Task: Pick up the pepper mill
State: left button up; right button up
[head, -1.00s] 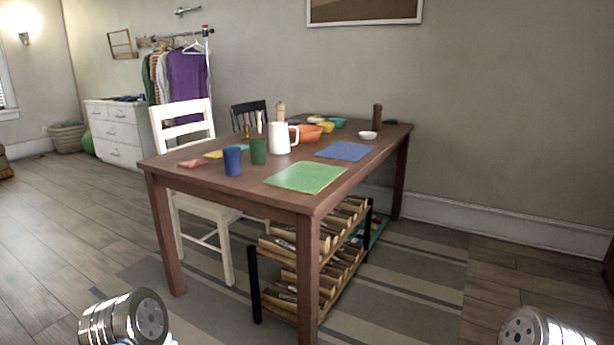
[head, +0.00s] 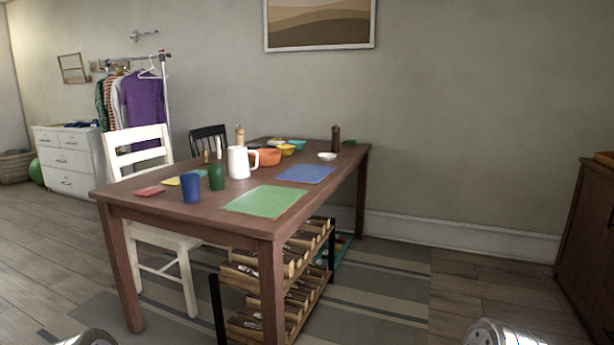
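A dark brown mill (head: 336,139), which looks like the pepper mill, stands upright near the far right end of the brown wooden table (head: 150,208). A light wooden mill (head: 240,136) stands farther left on the table, behind the white pitcher (head: 238,162). Neither mill is touched by anything of mine. Only silver parts of my arms show at the bottom edge, and both grippers are out of view.
A white bowl (head: 327,156) sits just in front of the dark mill, with a blue placemat (head: 306,174) nearer. A shoe rack (head: 300,268) stands beneath the table. A white chair (head: 150,160) is at the left. Striped rug and floor are clear to the right.

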aim_at(335, 137)
jog(key=i+l+z, duration=0.6)
jog(key=i+z, duration=0.2)
jog(key=i+l+z, duration=0.1)
jog(key=i+z, duration=0.25)
jog(key=i, duration=0.15)
jog(key=i+z, duration=0.1)
jog(key=i, duration=1.55)
jog(key=i+l+u, duration=0.1)
jog(key=i+u, duration=0.15)
jog(key=i, duration=0.3)
jog(key=i+l+u, duration=0.25)
jog(key=i, duration=0.25)
jog(key=i+l+u, duration=0.25)
jog(key=i, duration=0.25)
